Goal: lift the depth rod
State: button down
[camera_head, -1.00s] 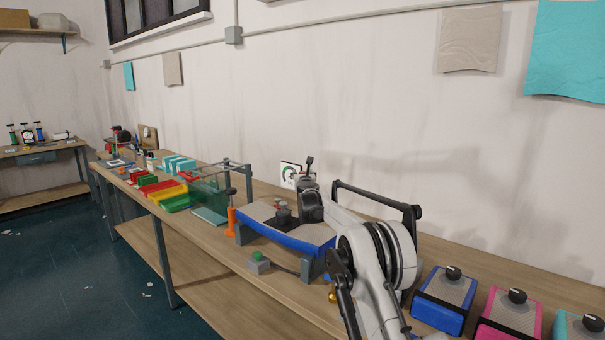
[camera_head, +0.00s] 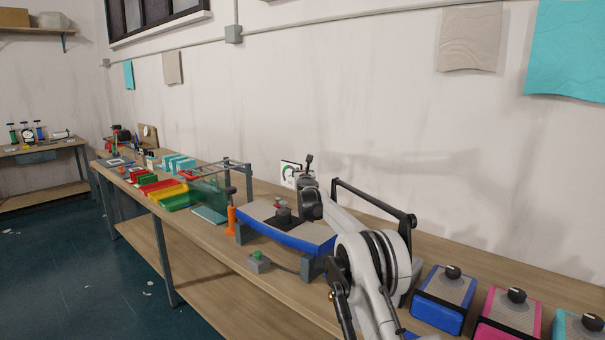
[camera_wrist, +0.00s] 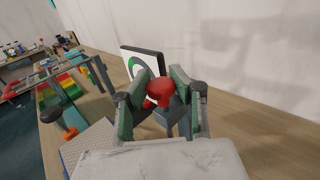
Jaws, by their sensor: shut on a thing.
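In the wrist view, my gripper (camera_wrist: 160,92) is shut on a red rounded knob (camera_wrist: 160,87), which appears to be the top of the depth rod. The green-grey finger pads stand on its two sides. A smaller red piece shows just below and left of the knob. The rod's lower part is hidden behind the fingers and wrist. The fingertips are hard to make out there.
A gauge panel with a green arc (camera_head: 289,174) stands close behind the bed (camera_head: 262,212). A black bar frame (camera_head: 372,199) stands to the right. An orange-handled post (camera_head: 231,218) and a green-button box (camera_head: 259,261) are at left and front. Blue and pink boxes stand at right.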

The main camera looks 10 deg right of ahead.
notch_tip(320, 180, up, 5)
jog(key=shift+f+p, duration=0.2)
jog(key=shift+p, duration=0.4)
jog(key=shift+w, duration=0.1)
jog(key=c, duration=1.5)
grip_release()
jog(key=shift+r, duration=0.1)
jog(key=shift+o, duration=0.3)
jog(key=shift+s, duration=0.25)
jog(key=s+a, duration=0.1)
jog(key=s, duration=1)
jog(key=shift+s, duration=0.3)
